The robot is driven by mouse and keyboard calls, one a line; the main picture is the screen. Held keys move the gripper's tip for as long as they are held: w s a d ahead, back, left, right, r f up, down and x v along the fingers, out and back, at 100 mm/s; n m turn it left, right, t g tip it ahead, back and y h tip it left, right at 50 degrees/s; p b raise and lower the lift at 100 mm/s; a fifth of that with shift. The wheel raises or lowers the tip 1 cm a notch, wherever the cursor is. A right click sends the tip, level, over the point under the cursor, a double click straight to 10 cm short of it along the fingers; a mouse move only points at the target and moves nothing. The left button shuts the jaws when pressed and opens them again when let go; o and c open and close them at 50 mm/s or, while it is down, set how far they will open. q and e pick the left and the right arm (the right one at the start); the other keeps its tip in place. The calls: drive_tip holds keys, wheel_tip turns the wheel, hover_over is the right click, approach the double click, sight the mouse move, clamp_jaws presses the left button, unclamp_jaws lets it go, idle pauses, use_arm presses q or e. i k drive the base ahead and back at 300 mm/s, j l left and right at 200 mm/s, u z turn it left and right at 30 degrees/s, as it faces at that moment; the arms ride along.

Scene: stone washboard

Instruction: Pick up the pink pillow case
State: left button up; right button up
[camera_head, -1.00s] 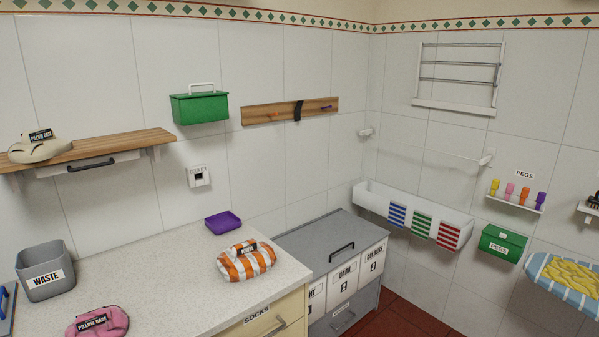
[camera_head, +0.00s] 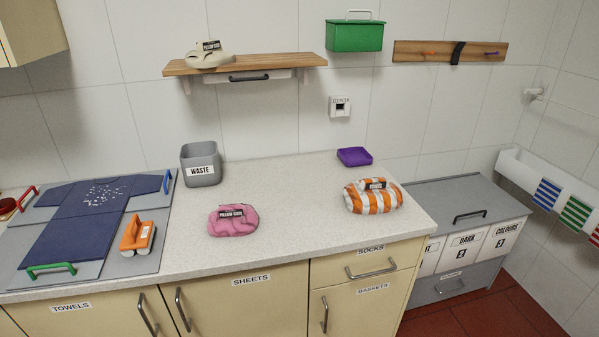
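The pink pillow case (camera_head: 233,220) is a soft folded bundle with a dark label reading "PILLOW CASE". It lies on the speckled light worktop (camera_head: 290,212), near the middle, a little back from the front edge. Nothing covers it. Neither of my grippers shows in the head view.
A grey waste bin (camera_head: 201,166) stands behind the pillow case. An orange-and-white striped bundle (camera_head: 373,197) and a purple tray (camera_head: 354,156) are to its right. A folding board with a dark garment (camera_head: 88,215) and an orange-handled tool (camera_head: 137,236) lie left. A wooden shelf (camera_head: 290,61) hangs above.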

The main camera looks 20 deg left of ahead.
sight(233, 220)
drive_tip(key=u, duration=1.25)
drive_tip(key=i+j+z, duration=0.1)
drive_tip(key=i+z, duration=0.15)
drive_tip(key=i+j+z, duration=0.3)
drive_tip(key=i+l, duration=0.1)
